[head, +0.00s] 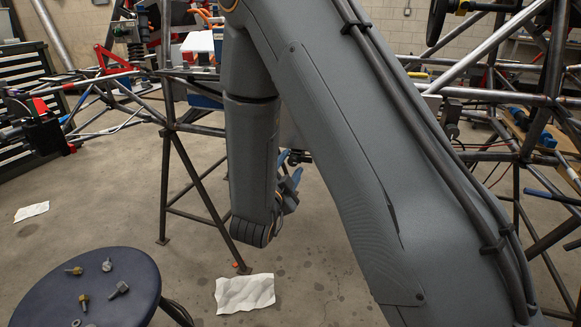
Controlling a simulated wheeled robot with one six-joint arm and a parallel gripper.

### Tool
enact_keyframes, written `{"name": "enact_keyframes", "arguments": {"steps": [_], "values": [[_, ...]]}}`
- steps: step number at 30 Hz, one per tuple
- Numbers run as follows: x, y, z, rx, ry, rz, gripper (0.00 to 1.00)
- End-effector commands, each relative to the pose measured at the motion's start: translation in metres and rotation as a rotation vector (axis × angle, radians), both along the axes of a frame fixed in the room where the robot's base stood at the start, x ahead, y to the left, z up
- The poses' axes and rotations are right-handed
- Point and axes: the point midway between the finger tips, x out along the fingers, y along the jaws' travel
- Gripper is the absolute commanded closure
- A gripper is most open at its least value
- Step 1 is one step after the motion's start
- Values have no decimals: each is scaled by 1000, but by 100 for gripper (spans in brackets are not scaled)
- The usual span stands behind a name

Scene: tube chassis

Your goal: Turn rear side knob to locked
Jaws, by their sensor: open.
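The dark tube chassis (168,160) stands across the back of the head view and continues on the right behind my arm. I cannot make out the rear side knob; my large grey arm covers the middle of the view. My gripper (290,168) shows small and partly hidden beyond the lower end of the arm. Its bluish fingers are spread open, with nothing visible between them. I cannot tell its distance from the chassis tubes.
A round dark stool (128,262) with several bolts on it stands at the lower left. White paper sheets lie on the floor, one near the stool (245,293) and one far left (31,211). Dark drawers (30,75) stand at the left.

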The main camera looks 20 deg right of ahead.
Motion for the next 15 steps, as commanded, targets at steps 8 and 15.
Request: {"name": "enact_keyframes", "arguments": {"steps": [8, 15], "values": [[4, -3, 0, -1, 1, 1, 57], [3, -2, 0, -1, 1, 1, 88]]}}
